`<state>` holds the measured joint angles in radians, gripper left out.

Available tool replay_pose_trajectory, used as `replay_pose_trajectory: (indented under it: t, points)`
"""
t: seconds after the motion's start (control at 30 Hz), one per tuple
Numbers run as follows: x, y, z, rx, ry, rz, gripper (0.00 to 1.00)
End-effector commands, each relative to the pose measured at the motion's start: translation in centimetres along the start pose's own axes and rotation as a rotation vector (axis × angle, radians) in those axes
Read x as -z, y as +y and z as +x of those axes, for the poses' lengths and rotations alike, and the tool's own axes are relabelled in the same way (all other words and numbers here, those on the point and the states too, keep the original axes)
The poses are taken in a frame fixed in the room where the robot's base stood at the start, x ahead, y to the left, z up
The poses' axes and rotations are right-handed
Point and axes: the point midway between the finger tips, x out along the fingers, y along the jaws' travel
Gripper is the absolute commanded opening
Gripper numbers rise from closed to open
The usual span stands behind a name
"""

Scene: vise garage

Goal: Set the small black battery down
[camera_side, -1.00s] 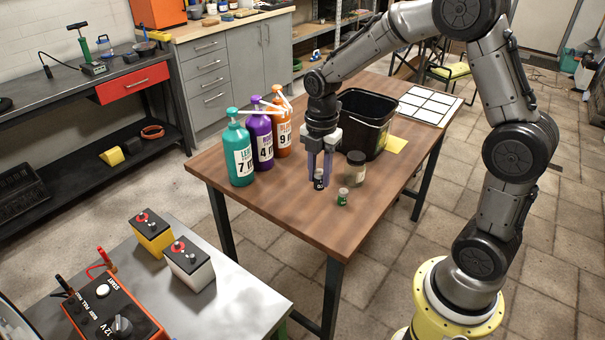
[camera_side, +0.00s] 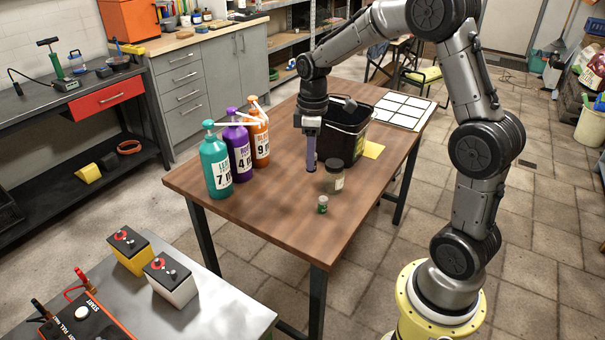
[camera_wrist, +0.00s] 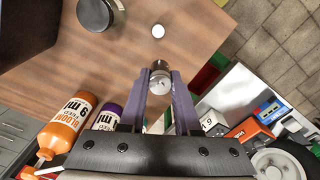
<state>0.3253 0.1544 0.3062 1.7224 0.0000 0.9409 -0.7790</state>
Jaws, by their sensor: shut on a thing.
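The small black battery (camera_wrist: 160,84) is between my two purple fingers in the wrist view, its round silver end facing the camera. My gripper (camera_wrist: 160,98) is shut on it. In the side view my gripper (camera_side: 311,166) points down over the brown table, behind and left of the small green battery. The fingers mostly hide the held battery there. It looks raised off the tabletop, though the exact gap is hard to tell. The green battery (camera_side: 322,204) stands upright on the table; its pale round top (camera_wrist: 158,31) shows in the wrist view.
A dark-lidded jar (camera_side: 334,178) stands close right of my gripper. A black bin (camera_side: 346,136) is behind it. Teal (camera_side: 216,165), purple (camera_side: 238,150) and orange (camera_side: 259,138) bottles stand at the left. The table's front part (camera_side: 270,215) is clear.

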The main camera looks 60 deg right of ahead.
Motion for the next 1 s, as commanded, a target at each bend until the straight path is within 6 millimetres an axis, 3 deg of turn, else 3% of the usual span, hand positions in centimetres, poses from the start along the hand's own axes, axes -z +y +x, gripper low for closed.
replay_pose_trajectory:
  t: [0.03,0.13,0.37,0.83,1.0]
  points:
    - [-0.7,2.0,0.2,0.0,-0.002,0.111,0.0]
    - [-1.9,4.7,0.6,0.002,-0.005,0.236,0.0]
    - [-3.5,7.1,1.5,0.011,-0.015,0.299,0.0]
    - [1.3,14.0,5.6,0.011,-0.015,0.297,0.0]
    - [2.7,16.0,8.7,0.012,-0.016,0.297,0.0]
